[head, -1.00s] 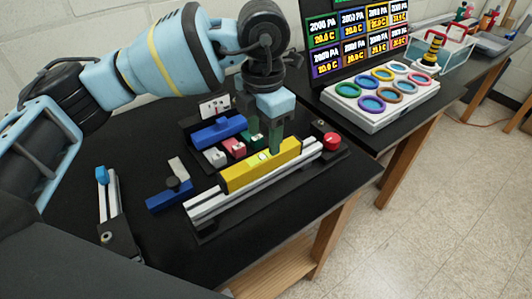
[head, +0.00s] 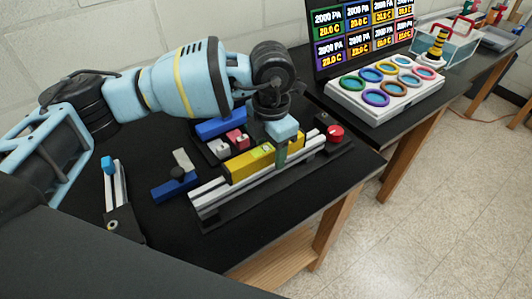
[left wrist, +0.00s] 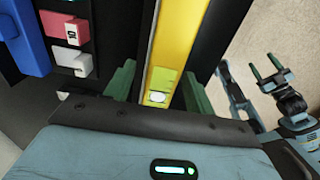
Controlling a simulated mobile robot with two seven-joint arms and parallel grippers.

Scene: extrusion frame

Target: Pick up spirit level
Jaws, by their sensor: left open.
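The yellow spirit level (head: 238,168) with a pale green vial lies along the silver extrusion (head: 212,198) on the table. My left gripper (head: 281,153) is over the level from above. In the left wrist view, the level (left wrist: 176,35) runs between the green fingers of my left gripper (left wrist: 158,88). The fingers are open, one on each side, with a gap showing at the left finger. My right gripper (left wrist: 265,68) shows at the right of the left wrist view, its green fingers apart and empty, away from the level.
A red knob (head: 335,133) sits at the extrusion's right end. A blue block (head: 220,128) and small white and pink blocks (head: 236,140) lie behind. A blue-and-grey tool (head: 175,183) lies left. A white tray of coloured rings (head: 388,88) stands on the other table.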

